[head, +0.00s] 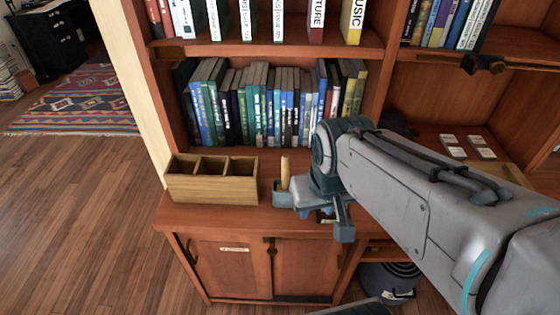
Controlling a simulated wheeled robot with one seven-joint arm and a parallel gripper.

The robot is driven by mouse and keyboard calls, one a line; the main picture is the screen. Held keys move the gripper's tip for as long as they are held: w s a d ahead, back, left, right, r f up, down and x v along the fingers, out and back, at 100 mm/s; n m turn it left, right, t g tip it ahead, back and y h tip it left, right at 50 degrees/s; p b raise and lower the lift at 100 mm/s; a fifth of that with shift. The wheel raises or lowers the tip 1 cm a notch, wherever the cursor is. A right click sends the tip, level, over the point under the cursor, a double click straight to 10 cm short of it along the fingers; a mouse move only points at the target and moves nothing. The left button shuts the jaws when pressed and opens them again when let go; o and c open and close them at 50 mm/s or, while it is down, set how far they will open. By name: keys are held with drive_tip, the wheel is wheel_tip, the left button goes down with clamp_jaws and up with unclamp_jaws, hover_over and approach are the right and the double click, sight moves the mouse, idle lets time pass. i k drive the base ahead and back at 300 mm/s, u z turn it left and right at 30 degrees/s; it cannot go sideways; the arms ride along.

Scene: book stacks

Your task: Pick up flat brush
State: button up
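My gripper (313,213) is low over the cabinet ledge, right of the wooden box. Its two fingers look spread apart, one at the left and one at the lower right. A narrow tan upright piece (285,172) shows just behind the left finger; its lower part is hidden, and I cannot tell if it is the flat brush. A small dark and blue thing (327,216) shows partly between the fingers, on or just above the ledge; it is too covered to name. No flat brush can be made out for certain.
A wooden box (213,190) with three compartments stands left on the ledge (228,217). A row of books (262,110) fills the shelf behind. Small white cards (467,146) lie on a surface at the right. The floor at left is clear up to a patterned rug (85,100).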

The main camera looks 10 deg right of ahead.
sight(284, 187)
drive_tip(key=z, duration=3.05)
drive_tip(key=k, duration=1.05)
drive_tip(key=u, duration=2.05)
drive_tip(key=i, duration=0.5)
drive_tip(key=z, duration=0.05)
